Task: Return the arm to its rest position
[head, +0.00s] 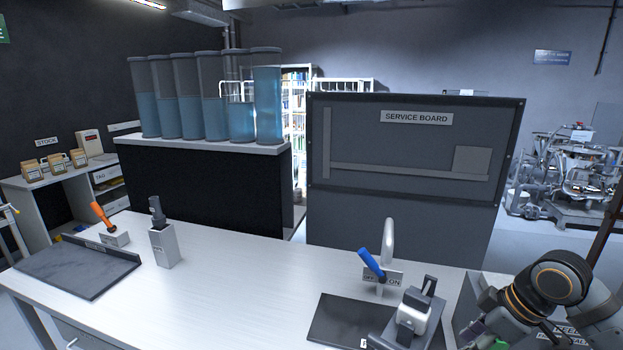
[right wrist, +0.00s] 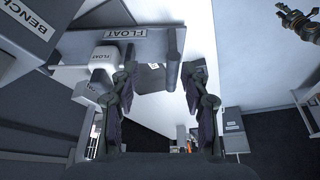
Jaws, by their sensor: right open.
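My right arm (head: 545,285) comes in at the lower right of the head view; its fingertips do not show clearly there. In the right wrist view my right gripper (right wrist: 158,88) is open, with its fingers apart and nothing held between them. A white block marked FLOAT (right wrist: 100,76) is beside the finger on the left, and I cannot tell whether they touch. A FLOAT sign (right wrist: 125,34) shows above it. What looks like part of my left arm (right wrist: 297,22) shows small at the top right of the wrist view.
On the white bench (head: 230,285) are a blue-handled lever (head: 371,263), a grey stand with a white block (head: 412,312), an orange-handled lever (head: 103,216) and a grey post (head: 163,245). The bench middle is clear. Tall blue-filled cylinders (head: 268,100) stand behind.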

